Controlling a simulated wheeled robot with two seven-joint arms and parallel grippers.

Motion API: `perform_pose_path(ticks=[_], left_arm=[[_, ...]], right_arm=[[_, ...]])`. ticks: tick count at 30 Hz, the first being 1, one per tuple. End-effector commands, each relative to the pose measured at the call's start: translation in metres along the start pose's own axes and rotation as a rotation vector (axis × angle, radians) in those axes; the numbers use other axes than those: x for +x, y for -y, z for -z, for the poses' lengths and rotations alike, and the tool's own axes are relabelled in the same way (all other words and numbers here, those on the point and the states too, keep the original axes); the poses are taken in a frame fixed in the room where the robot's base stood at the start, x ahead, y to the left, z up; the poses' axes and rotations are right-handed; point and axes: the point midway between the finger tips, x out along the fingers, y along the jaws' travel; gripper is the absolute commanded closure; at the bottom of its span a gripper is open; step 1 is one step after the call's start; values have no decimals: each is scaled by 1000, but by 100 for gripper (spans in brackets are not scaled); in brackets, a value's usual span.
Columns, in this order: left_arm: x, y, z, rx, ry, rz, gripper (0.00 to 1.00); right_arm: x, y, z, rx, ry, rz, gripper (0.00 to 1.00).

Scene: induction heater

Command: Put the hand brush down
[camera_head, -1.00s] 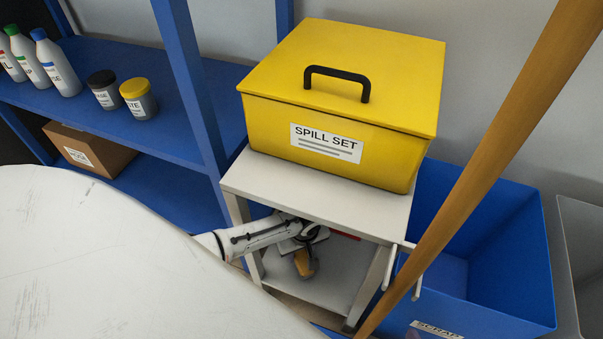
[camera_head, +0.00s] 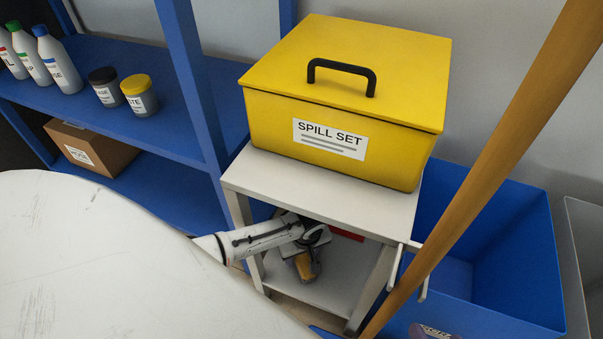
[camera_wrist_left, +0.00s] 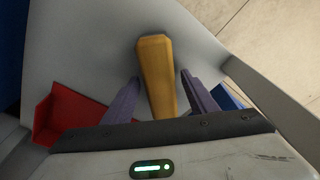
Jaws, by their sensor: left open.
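The hand brush shows as an ochre handle (camera_wrist_left: 156,72) in the left wrist view, lying over the pale lower shelf. Its bristles are hidden. In the head view the handle (camera_head: 304,266) shows below my left wrist, under the top of the small white stand. My left gripper (camera_wrist_left: 160,85) is open, with one finger on each side of the handle and a visible gap on both sides. Whether the brush rests fully on the shelf is hard to tell.
The white stand (camera_head: 240,177) carries a yellow spill set box (camera_head: 345,95). A red object (camera_wrist_left: 62,115) lies on the lower shelf (camera_head: 330,292) beside the brush. A wooden pole (camera_head: 497,155) crosses before the blue scrap bin (camera_head: 515,235). Blue shelving (camera_head: 185,95) stands at left.

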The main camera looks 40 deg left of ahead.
Motion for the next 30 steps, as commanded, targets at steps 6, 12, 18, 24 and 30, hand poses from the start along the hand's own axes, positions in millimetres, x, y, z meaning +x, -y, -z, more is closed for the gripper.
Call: perform_pose_path(ticks=[6,12,18,24,30], left_arm=[[-25,0,1,0,1,-1,47],[-60,0,1,1,1,-1,47],[-78,0,0,1,2,1,47],[-79,0,0,1,1,0,47],[-78,0,0,1,1,0,47]], right_arm=[[-6,-3,2,-14,28,-24,47],[-3,-20,-22,-35,133,-82,47],[-9,-24,-20,-13,91,-108,47],[-8,-26,-20,-10,80,-113,47],[-8,-25,-20,-10,80,-112,47]])
